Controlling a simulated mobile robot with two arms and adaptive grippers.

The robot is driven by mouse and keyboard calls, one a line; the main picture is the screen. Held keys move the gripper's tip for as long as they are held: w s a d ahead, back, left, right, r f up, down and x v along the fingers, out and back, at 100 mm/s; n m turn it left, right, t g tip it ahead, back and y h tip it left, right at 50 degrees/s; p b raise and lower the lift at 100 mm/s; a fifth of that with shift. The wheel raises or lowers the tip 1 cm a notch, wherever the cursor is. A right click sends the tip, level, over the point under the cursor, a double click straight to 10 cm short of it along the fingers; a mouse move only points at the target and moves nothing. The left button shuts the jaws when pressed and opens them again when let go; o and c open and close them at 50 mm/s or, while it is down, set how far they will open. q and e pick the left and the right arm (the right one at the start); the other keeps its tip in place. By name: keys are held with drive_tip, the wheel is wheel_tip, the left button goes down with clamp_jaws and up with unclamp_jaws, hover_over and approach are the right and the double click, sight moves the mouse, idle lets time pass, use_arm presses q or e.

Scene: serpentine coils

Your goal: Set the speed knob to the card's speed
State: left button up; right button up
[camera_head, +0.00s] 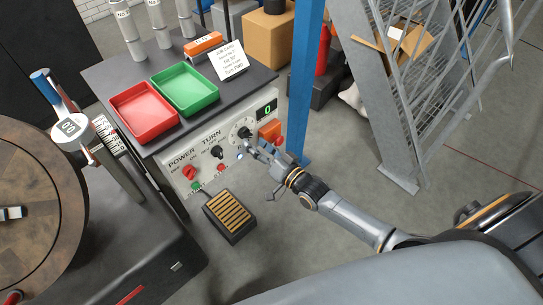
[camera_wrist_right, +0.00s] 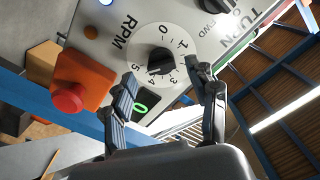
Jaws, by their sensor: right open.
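The speed knob is a black knob (camera_wrist_right: 161,62) on a white numbered dial marked RPM, in the right wrist view. In the head view the dial (camera_head: 241,129) is at the right end of the control panel. My right gripper (camera_wrist_right: 168,88) is open, with its fingers on either side below the knob; I cannot tell whether they touch it. In the head view my right gripper (camera_head: 252,146) is just in front of the dial. The display (camera_head: 267,109) shows a green 0. The job card (camera_head: 228,60) stands on the cabinet top; its small print is hard to read. My left gripper is not in view.
A red-orange emergency button (camera_wrist_right: 70,95) is close beside the dial. The turn knob (camera_head: 216,151) and power knob (camera_head: 189,172) are further left on the panel. A red tray (camera_head: 144,128) and green tray (camera_head: 207,108) sit on top. A blue post (camera_head: 301,90) stands right of the panel.

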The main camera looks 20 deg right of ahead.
drive_tip(key=v, duration=0.8)
drive_tip(key=shift+s, duration=0.35)
drive_tip(key=shift+d, duration=0.1)
drive_tip(key=s+d+f+n+g+h, duration=0.1)
drive_tip(key=s+d+f+g+h, duration=0.3)
drive_tip(key=f, duration=0.6)
drive_tip(key=s+a+f+n+g+y, duration=0.1)
drive_tip(key=s+f, duration=0.4)
drive_tip(key=f, duration=0.5)
drive_tip(key=s+d+f+n+g+h, duration=0.1)
drive_tip(key=s+d+f+g+h, duration=0.3)
drive_tip(key=f, duration=0.6)
drive_tip(key=s+a+f+n+g, duration=0.1)
drive_tip(key=s+f, duration=0.3)
drive_tip(key=s, duration=0.5)
drive_tip(key=s+a+f+n+g, duration=0.1)
drive_tip(key=s+a+f+g, duration=0.1)
drive_tip(key=s, duration=0.7)
drive_tip(key=s+a+f+g, duration=0.1)
drive_tip(key=s+f+g, duration=0.3)
drive_tip(key=s+f, duration=0.3)
drive_tip(key=shift+s+a+n+y, duration=0.35)
drive_tip(key=shift+s+n+y, duration=0.05)
drive_tip(key=shift+s, duration=0.6)
drive_tip(key=shift+c, duration=0.4)
